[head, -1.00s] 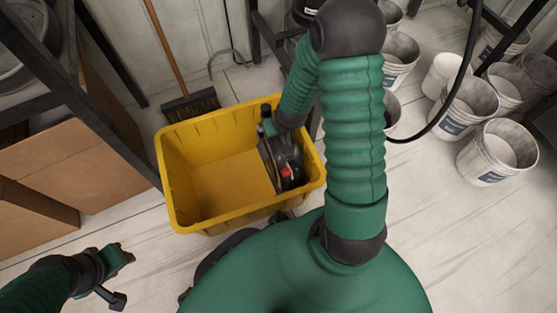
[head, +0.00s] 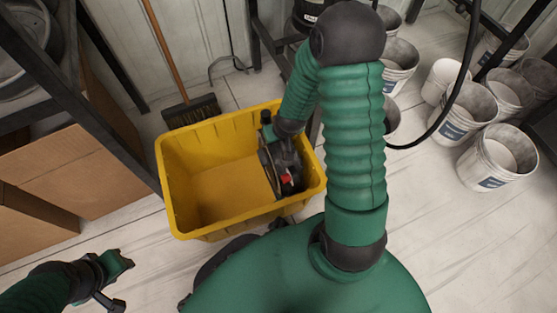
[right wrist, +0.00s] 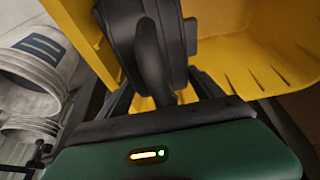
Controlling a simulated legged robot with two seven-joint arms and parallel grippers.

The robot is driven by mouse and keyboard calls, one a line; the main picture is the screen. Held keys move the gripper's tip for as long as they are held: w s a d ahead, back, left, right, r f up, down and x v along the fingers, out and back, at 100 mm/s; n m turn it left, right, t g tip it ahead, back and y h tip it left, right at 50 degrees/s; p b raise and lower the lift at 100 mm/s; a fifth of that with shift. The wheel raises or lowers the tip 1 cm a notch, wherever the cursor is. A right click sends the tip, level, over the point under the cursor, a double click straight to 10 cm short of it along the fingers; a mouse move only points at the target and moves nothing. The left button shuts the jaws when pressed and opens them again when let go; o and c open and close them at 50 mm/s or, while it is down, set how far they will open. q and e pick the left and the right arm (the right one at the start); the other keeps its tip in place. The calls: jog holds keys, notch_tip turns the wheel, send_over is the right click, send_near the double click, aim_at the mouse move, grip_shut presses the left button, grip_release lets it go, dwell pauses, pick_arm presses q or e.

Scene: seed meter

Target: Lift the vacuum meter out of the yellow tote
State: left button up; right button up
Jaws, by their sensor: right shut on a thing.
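The yellow tote (head: 190,225) stands on the floor in the middle of the head view. The vacuum meter (head: 287,178), dark with a thin disc edge and a small red part, is at the tote's right end, inside the rim outline. My right gripper (head: 277,138) reaches down from above and is shut on the meter. In the right wrist view the dark rounded meter (right wrist: 150,50) sits between the fingers, with the tote wall (right wrist: 235,60) behind. Whether the meter touches the tote floor is unclear. My left gripper (head: 122,282) is open and empty at the lower left, outside the tote.
Several white buckets (head: 497,160) stand on the floor at right. A broom (head: 190,108) leans behind the tote. Cardboard boxes (head: 80,170) and a dark shelf frame (head: 90,120) are close at left. The tote's left half is empty.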

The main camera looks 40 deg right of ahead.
jog(key=shift+r, duration=0.15)
notch_tip(320, 180, up, 32)
jog(key=p, duration=2.5)
jog(key=shift+w+r, duration=0.1)
